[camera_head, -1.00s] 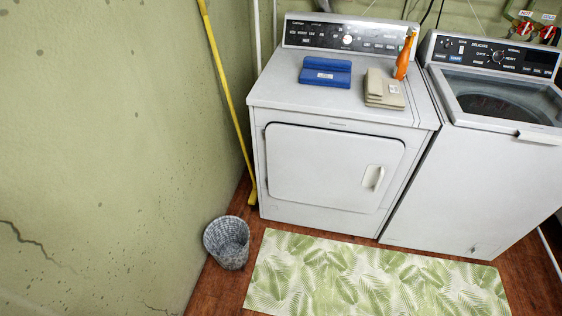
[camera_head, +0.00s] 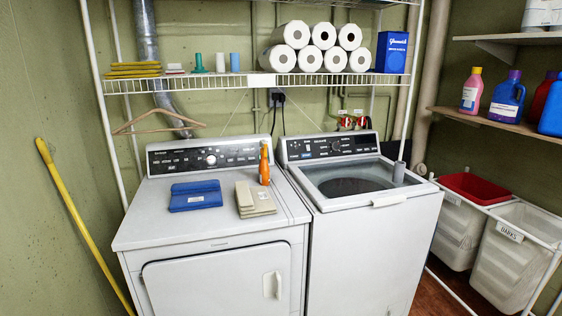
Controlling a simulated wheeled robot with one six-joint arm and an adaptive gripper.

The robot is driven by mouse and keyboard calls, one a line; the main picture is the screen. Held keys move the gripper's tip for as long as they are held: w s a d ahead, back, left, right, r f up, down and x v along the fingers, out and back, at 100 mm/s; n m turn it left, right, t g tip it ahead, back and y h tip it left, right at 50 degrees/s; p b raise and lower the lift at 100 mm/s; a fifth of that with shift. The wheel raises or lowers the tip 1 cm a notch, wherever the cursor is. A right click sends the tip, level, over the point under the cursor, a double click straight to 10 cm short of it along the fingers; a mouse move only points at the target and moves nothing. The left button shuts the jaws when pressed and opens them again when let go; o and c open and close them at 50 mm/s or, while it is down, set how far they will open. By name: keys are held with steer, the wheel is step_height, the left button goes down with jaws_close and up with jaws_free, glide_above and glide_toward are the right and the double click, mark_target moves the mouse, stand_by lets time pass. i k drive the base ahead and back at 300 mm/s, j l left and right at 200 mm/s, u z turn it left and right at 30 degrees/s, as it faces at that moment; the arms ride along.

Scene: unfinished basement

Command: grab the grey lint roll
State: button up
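A small grey cylinder (camera_head: 398,172) stands upright at the right edge of the top-loading washer (camera_head: 360,250), beside the lid. It looks like the grey lint roll, though it is too small to be sure. On the wire shelf above stand a teal upright piece (camera_head: 199,63), a white roll (camera_head: 220,62) and a light blue roll (camera_head: 234,62), of similar size. My gripper is not in view.
The dryer (camera_head: 215,270) carries a blue folded item (camera_head: 196,196), beige folded items (camera_head: 254,199) and an orange bottle (camera_head: 264,163). The wire shelf (camera_head: 320,82) holds paper rolls (camera_head: 293,34) and a blue box (camera_head: 391,52). Laundry bins (camera_head: 515,262) stand right; a yellow pole (camera_head: 80,220) leans left.

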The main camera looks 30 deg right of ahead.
mark_target(398, 172)
steer(key=z, duration=1.25)
steer(key=i+l+u, duration=0.1)
steer(key=i+l, duration=0.2)
steer(key=i+l+u, duration=0.1)
steer(key=i+l, duration=0.2)
steer(key=l, duration=0.2)
